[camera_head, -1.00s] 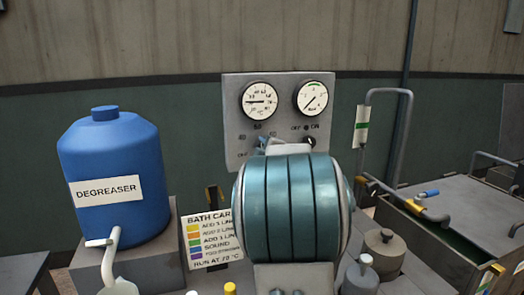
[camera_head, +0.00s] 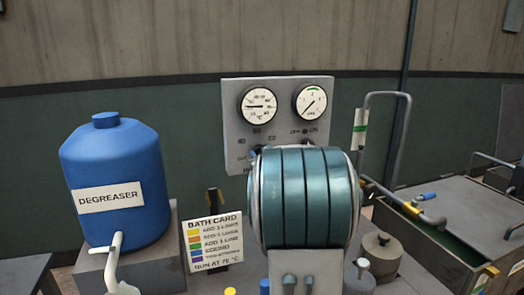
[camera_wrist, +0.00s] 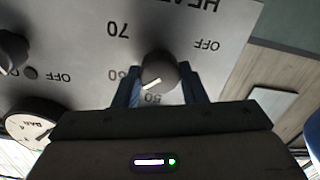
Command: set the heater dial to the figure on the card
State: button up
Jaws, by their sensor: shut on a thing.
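The heater dial (camera_wrist: 158,64) is a dark round knob on the grey panel in the wrist view, which shows the panel upside down. My gripper (camera_wrist: 160,76) is shut on it, one blue finger on each side. The dial's white pointer line slants down-left in this view, between the 60 and 50 marks; the 70 mark is up-left of the knob. In the head view my arm hides the dial on the panel (camera_head: 233,125). The bath card (camera_head: 213,241) stands left of my arm; its bottom line reads "RUN AT" and a blurred figure, apparently in the seventies.
Two round gauges, left (camera_head: 259,106) and right (camera_head: 311,102), sit on the panel's upper part. A blue degreaser drum (camera_head: 115,170) stands at left. A lidded pot (camera_head: 381,252) stands beside my arm.

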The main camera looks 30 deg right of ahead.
jog(key=shift+d+f+m+p, duration=0.1)
jog(key=shift+m+p, duration=1)
jog(key=shift+m, duration=2.5)
jog(key=shift+d+m+p, duration=0.1)
jog(key=shift+m+p, duration=0.95)
jog(key=shift+m, duration=2.55)
jog(key=o, duration=1)
jog(key=shift+s, duration=0.1)
jog(key=b+v, duration=0.1)
jog(key=v, duration=0.6)
jog(key=b+v, duration=0.1)
jog(key=v, duration=0.5)
jog(key=shift+s+a+f, duration=0.1)
jog(key=shift+s+a, duration=0.2)
